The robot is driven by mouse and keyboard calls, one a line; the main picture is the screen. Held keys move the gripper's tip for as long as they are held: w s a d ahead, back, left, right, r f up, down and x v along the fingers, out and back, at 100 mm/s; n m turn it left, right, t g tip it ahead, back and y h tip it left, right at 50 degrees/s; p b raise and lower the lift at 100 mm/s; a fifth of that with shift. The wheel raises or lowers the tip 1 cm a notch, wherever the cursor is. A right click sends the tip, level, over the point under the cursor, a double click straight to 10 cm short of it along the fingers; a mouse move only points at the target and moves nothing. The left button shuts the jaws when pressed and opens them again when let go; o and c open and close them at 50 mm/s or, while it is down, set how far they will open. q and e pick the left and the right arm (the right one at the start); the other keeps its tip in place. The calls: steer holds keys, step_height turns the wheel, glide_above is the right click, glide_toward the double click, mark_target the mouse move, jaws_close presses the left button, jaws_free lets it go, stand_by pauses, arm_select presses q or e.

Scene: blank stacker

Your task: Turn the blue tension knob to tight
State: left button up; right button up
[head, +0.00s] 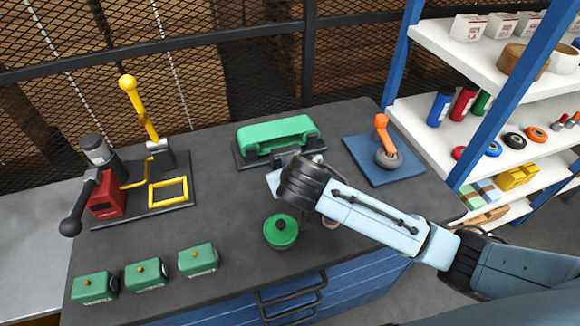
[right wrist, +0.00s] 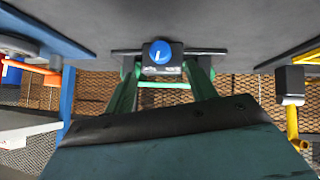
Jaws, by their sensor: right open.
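The blue tension knob (right wrist: 160,52) shows in the right wrist view, round with a small white mark, on a dark block at the foot of the green machine. That view looks upside down. In the head view the green machine (head: 277,132) stands at the back of the dark worktop, and my right wrist hides the knob. My right gripper (head: 288,170) is open just in front of the machine, mostly hidden by its own wrist. My left gripper is not in view.
A green round pot (head: 281,231) stands close below my right wrist. Several small green boxes (head: 147,274) line the front left. A red and yellow lever machine (head: 106,196) is at left. A blue pad (head: 365,172) with an orange-handled tool is at right, near the shelves.

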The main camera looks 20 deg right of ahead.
steer(key=x, duration=0.4)
steer(key=b+x, duration=0.1)
steer(key=x, duration=0.2)
steer(key=shift+w+f, duration=0.1)
steer(key=shift+w, duration=0.05)
steer(key=shift+w+f, duration=0.25)
steer(key=shift+w, duration=0.05)
steer(key=c, duration=1)
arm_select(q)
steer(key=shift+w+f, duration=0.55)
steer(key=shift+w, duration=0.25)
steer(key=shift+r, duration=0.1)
arm_select(e)
steer(key=shift+d, duration=0.1)
